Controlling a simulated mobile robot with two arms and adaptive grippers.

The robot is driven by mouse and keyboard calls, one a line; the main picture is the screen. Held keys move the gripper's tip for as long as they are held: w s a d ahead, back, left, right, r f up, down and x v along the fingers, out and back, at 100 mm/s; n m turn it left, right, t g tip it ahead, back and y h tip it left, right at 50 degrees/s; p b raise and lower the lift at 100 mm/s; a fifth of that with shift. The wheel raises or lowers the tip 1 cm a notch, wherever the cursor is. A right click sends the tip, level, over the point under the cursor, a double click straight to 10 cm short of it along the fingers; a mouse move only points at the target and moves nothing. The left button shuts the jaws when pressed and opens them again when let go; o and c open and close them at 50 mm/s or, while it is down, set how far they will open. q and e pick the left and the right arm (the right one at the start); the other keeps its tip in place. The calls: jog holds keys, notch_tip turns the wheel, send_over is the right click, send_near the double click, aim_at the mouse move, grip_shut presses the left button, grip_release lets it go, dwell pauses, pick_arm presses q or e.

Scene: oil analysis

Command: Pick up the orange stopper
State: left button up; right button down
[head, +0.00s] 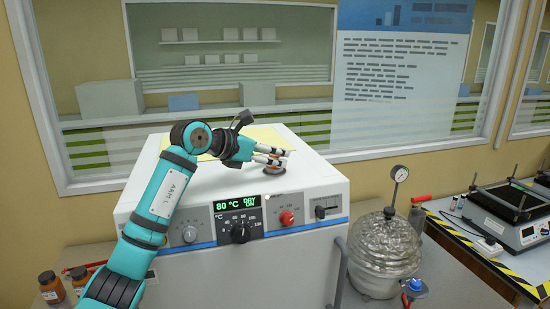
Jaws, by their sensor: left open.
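A small round knob-like piece (274,170) with a brownish tint stands on top of the white oven (200,183); it seems to be the orange stopper, but it is small and partly covered by my gripper. My left gripper (285,158) reaches in from the left, low over the oven top. Its two fingers are apart and point right, right at the small piece. I cannot tell whether they touch it or lie around it. My right gripper is not in view.
The oven's front has a display (237,205) and a red knob (287,218). Brown bottles (50,288) stand at lower left. A window wall is behind. The oven top's right side is clear.

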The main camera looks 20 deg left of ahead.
pick_arm(q)
jog(key=shift+s, duration=0.1)
jog(key=shift+c, duration=0.7)
grip_shut()
